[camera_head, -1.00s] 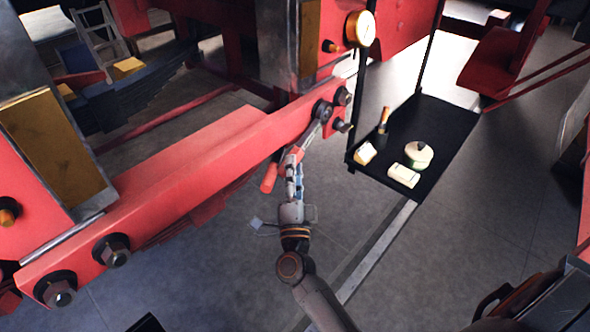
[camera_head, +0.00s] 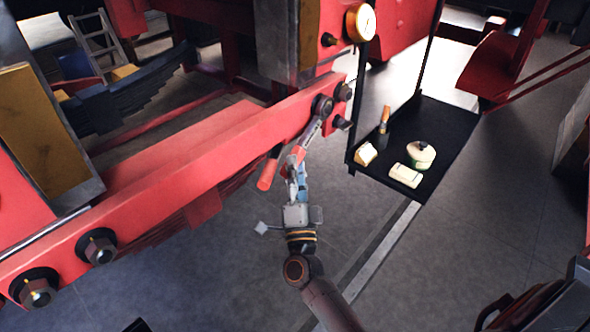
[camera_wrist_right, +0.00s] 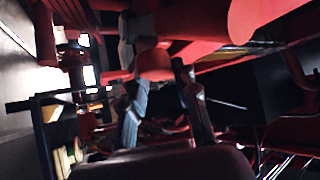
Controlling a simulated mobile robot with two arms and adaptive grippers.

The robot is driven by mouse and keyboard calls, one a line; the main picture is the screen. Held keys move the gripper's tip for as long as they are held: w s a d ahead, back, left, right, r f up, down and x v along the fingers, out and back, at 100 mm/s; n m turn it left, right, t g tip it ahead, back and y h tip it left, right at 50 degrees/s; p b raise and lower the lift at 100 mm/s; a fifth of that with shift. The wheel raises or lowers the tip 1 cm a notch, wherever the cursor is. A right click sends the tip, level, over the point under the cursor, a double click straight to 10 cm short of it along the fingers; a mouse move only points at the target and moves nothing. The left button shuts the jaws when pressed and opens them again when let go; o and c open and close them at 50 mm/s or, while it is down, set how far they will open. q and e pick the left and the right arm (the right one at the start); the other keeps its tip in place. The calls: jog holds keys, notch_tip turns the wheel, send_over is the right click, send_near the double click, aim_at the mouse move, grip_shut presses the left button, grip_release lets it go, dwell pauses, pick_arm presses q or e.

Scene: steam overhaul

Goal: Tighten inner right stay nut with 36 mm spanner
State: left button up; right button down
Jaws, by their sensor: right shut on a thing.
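The red stay beam (camera_head: 200,155) runs from lower left to upper right in the head view. The inner right stay nut (camera_head: 322,104) sits near its right end, partly covered by the spanner head. The grey spanner (camera_head: 310,135) slants down from that nut to my right gripper (camera_head: 297,172). That gripper is shut on the spanner, below the beam. The spanner head appears to be around the nut; its exact seating is too small to tell. A red cylindrical part (camera_head: 267,174) shows just left of the gripper. The right wrist view is dark and tilted. My left gripper is not in view.
Two more fasteners (camera_head: 343,92) (camera_head: 341,122) sit right of the nut. Large nuts (camera_head: 98,248) (camera_head: 38,290) sit at the beam's left end. A black tray (camera_head: 445,135) at right holds a brush, a round pot and pale blocks. Floor below the gripper is open.

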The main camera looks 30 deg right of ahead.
jog(key=shift+s+d+r+p, duration=0.1)
jog(key=shift+s+d+p, duration=0.2)
jog(key=shift+s, duration=0.5)
jog(key=shift+s+d+f+p, duration=0.1)
jog(key=shift+s+d, duration=0.25)
jog(key=shift+s, duration=0.45)
jog(key=shift+s+d+r+p, duration=0.1)
jog(key=shift+s+d+p, duration=0.2)
jog(key=shift+s, duration=0.5)
